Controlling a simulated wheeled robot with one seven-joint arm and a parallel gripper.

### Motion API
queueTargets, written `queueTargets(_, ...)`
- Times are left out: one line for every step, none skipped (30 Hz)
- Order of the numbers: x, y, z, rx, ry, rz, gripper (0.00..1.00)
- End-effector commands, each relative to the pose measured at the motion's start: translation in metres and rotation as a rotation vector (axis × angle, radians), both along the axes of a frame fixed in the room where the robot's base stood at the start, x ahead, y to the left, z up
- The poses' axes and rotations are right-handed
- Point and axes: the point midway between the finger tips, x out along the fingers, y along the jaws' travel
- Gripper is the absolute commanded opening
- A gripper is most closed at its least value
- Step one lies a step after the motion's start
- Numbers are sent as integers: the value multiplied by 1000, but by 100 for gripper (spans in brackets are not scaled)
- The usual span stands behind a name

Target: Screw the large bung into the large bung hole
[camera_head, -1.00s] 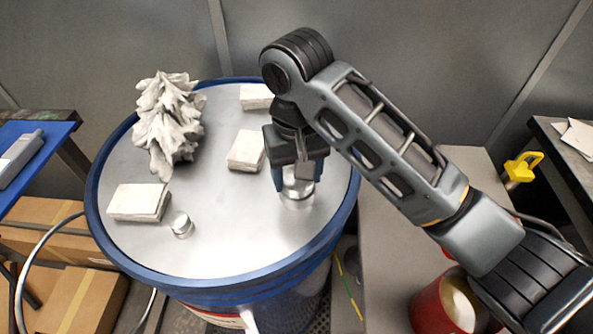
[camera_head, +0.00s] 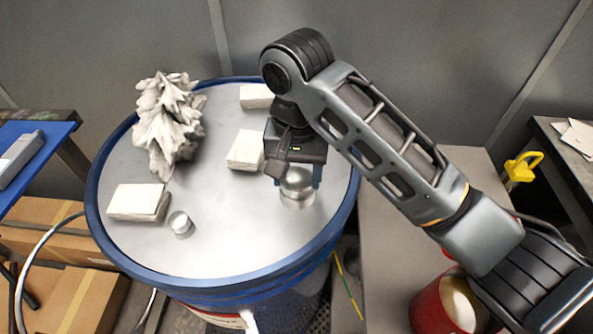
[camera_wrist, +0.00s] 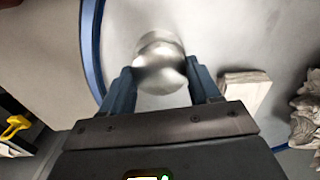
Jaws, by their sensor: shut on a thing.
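The large bung (camera_head: 297,184) is a round shiny metal plug standing upright at the right side of the drum's lid (camera_head: 235,225). My gripper (camera_head: 295,178) points down over it, shut on it, with one blue finger on each side. In the wrist view, the bung (camera_wrist: 160,68) sits between the fingertips of my gripper (camera_wrist: 162,82). The large bung hole is hidden under the bung, so I cannot tell how deep the bung sits.
A smaller metal plug (camera_head: 181,224) stands on the lid's front left. White blocks (camera_head: 138,202), (camera_head: 246,150), (camera_head: 256,96) and a crumpled grey-white rag (camera_head: 168,125) also lie on the lid. A blue rim (camera_head: 115,258) surrounds it. A red can (camera_head: 440,305) is at the lower right.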

Motion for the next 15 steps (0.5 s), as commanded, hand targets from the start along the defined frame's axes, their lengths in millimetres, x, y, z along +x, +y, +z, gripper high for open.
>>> queueTargets(3, -4, 0, -6, -3, -10, 28)
queueTargets(3, -4, 0, -6, -3, -10, 63)
queueTargets(3, -4, 0, -6, -3, -10, 67)
queueTargets(3, -4, 0, -6, -2, -9, 70)
queueTargets(3, -4, 0, -6, -2, -8, 73)
queueTargets(2, -4, 0, -5, -2, -7, 75)
queueTargets(2, -3, 0, -5, -1, -6, 75)
queueTargets(2, -3, 0, -4, -1, -5, 75)
queueTargets(1, -3, 0, -4, -1, -4, 75)
queueTargets(1, -2, 0, -4, -1, -4, 75)
queueTargets(1, -2, 0, -4, -1, -3, 75)
queueTargets(1, -2, 0, -3, 0, 1, 75)
queueTargets(1, -2, 0, -3, 0, 10, 75)
queueTargets(1, -1, 0, -3, 0, 24, 75)
queueTargets(1, -1, 0, -2, 0, 55, 75)
